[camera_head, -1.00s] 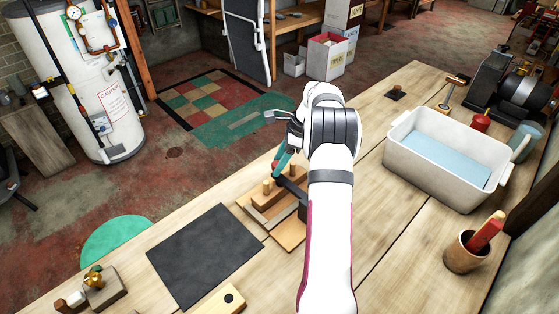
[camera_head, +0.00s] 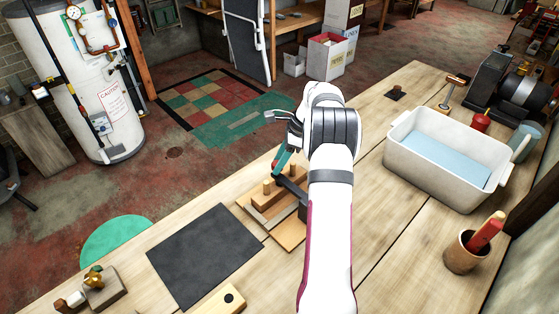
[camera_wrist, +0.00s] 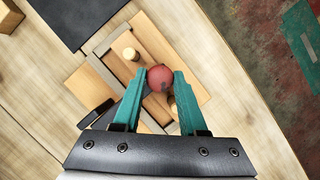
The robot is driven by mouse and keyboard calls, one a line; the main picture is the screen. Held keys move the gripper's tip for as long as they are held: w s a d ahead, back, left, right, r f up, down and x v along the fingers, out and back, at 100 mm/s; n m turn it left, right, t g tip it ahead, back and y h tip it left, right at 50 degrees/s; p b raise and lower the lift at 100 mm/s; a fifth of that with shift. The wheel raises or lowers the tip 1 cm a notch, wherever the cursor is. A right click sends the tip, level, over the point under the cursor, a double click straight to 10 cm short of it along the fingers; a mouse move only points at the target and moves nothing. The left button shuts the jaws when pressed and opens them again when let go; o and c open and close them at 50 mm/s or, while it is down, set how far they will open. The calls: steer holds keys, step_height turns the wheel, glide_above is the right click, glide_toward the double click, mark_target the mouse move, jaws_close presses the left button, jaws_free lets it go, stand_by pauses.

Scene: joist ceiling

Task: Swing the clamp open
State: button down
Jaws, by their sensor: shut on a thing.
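The clamp has a dark arm (camera_head: 292,189) and a red ball knob (camera_wrist: 160,78). It is mounted on a wooden fixture (camera_head: 288,235) with strips and round pegs, which also shows in the wrist view (camera_wrist: 150,38). My gripper (camera_wrist: 160,74) has teal fingers, one on each side of the red knob, and is shut on it. In the head view my gripper (camera_head: 278,167) is over the fixture's far side, with the knob mostly hidden by the fingers. Part of the clamp's dark arm shows lower left of the knob in the wrist view. My arm hides the fixture's right side.
A black mat (camera_head: 205,257) lies left of the fixture. A white tub (camera_head: 440,185) of blue liquid and a brown cup (camera_head: 462,258) stand to the right. A wooden block with a hole (camera_head: 222,300) is in front. The bench's far edge runs just behind the fixture.

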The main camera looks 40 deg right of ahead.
steer(key=shift+s, duration=0.15)
stand_by(0.5)
steer(key=shift+s+r+t, duration=0.4)
steer(key=shift+r+t, duration=0.3)
steer(key=shift+r, duration=0.05)
steer(key=s+r+n+t, duration=0.1)
steer(key=s+r+t, duration=0.1)
steer(key=s+t, duration=0.3)
steer(key=s+r+n+t+y, duration=0.1)
steer(key=s+r+t, duration=0.2)
steer(key=s, duration=0.7)
steer(key=shift+s+a+r+t, duration=0.15)
steer(key=shift+s+r+t, duration=0.2)
steer(key=shift+t, duration=0.55)
steer(key=shift+s+f, duration=0.1)
steer(key=shift+f, duration=0.05)
steer(key=shift+c, duration=2.3)
jaws_free()
